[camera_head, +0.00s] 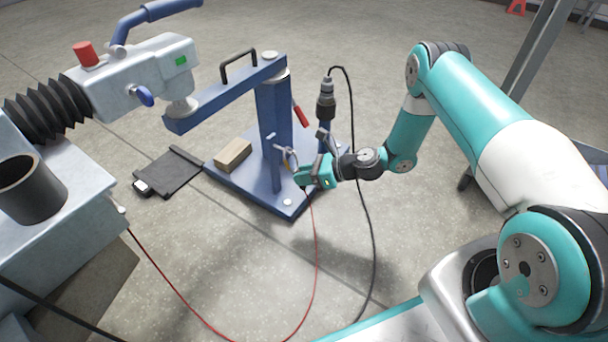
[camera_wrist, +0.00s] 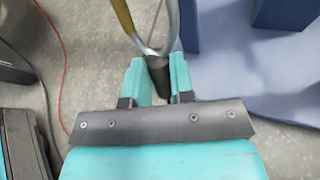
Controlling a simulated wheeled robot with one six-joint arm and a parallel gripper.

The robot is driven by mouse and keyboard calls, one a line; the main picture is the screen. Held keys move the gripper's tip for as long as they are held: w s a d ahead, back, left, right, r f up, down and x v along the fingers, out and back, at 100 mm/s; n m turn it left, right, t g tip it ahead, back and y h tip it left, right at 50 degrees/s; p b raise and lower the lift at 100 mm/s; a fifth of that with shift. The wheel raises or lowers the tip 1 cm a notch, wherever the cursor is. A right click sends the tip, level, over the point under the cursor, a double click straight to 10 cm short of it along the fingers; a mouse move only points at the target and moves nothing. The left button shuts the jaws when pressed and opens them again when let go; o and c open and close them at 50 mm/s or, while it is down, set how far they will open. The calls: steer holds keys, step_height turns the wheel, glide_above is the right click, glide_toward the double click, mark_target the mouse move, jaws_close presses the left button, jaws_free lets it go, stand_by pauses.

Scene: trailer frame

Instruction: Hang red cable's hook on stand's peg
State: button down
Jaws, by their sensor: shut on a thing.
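The red cable (camera_head: 314,250) runs from the trailer machine across the floor and up to my gripper (camera_head: 300,176). In the wrist view, my gripper (camera_wrist: 160,82) is shut on a dark stem (camera_wrist: 157,68) with a curved grey metal hook (camera_wrist: 165,30) above it. A brass-coloured piece (camera_wrist: 124,14) joins the hook's left side. The hook shows small in the head view (camera_head: 291,160), close to the blue stand's column (camera_head: 271,110).
The stand's base plate (camera_head: 285,203) carries a wooden block (camera_head: 233,153). A black tool (camera_head: 326,100) with a black cable (camera_head: 366,230) stands right of the column. A red-handled item (camera_head: 300,116) is beside the column. A dark flat pad (camera_head: 170,172) lies on the floor at left.

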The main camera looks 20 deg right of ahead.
stand_by(0.3)
steer(key=c, duration=0.9)
jaws_free()
steer(key=p+v, duration=0.8)
steer(key=v, duration=0.9)
steer(key=shift+s+p, duration=0.2)
steer(key=shift+p, duration=0.1)
